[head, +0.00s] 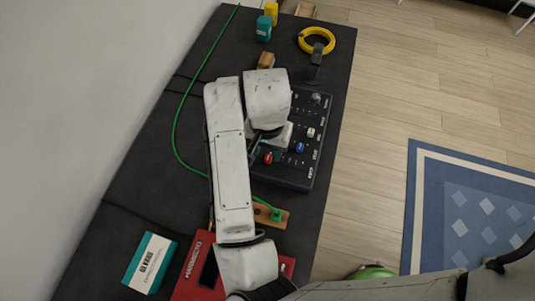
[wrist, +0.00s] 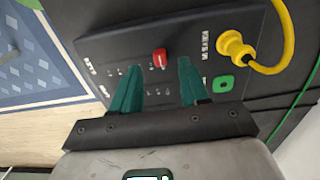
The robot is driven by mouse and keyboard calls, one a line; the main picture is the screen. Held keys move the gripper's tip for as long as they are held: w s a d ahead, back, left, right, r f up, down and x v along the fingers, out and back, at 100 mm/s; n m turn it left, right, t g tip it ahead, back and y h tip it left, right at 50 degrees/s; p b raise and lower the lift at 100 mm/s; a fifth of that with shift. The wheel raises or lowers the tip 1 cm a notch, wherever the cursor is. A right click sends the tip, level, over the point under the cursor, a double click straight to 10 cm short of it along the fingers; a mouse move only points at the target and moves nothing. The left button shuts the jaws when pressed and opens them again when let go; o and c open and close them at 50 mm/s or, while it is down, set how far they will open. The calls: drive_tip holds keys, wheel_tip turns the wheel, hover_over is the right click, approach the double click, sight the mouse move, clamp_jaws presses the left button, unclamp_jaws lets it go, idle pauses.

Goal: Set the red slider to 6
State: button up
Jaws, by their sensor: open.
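The red slider (head: 268,157) is a small red knob on a black control panel (head: 290,177) that lies on the dark bench. In the wrist view the red knob (wrist: 159,58) stands just beyond and between the tips of my two teal fingers. My gripper (wrist: 158,68) is open and empty, with a clear gap on both sides of the knob. Whether the fingers touch the panel cannot be told. Small white marks run along the slider, too small to read. In the head view my arm hides part of the panel and most of the gripper.
A blue knob (head: 300,147) and a white knob (head: 310,132) sit beside the red one. A yellow plug with cable (wrist: 232,45) and a green-ringed socket (wrist: 222,84) are close to my right finger. A red case (head: 188,286) and a teal-white box (head: 150,263) lie nearer.

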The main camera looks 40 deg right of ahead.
sight(268, 159)
drive_tip(key=shift+f, duration=2.25)
clamp_jaws()
